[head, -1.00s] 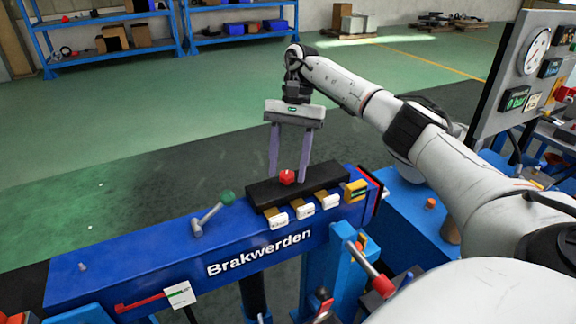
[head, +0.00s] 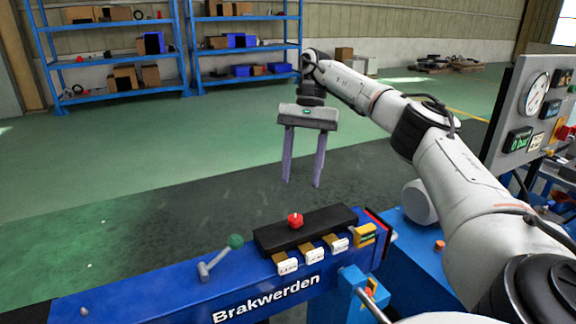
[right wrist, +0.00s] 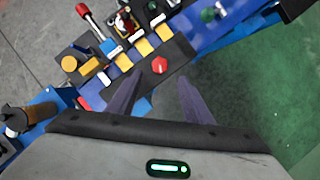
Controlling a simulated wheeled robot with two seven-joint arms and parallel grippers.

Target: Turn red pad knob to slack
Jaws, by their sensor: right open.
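The red knob (head: 295,220) stands on a black pad (head: 318,226) on top of the blue beam marked Brakwerden. In the right wrist view the red knob (right wrist: 159,65) shows ahead of the fingertips, with a small pointer mark on it. My right gripper (head: 302,185) is open and empty, its two purple fingers pointing down. It hangs above the knob, clear of it. In the right wrist view the fingers (right wrist: 160,92) stand apart with nothing between them. My left gripper is not in view.
A lever with a green ball (head: 236,241) stands on the beam left of the pad. Several white tags (head: 312,254) with yellow blocks line the pad's front. A gauge panel (head: 535,100) stands at right. The floor behind the beam is clear up to blue shelves (head: 185,50).

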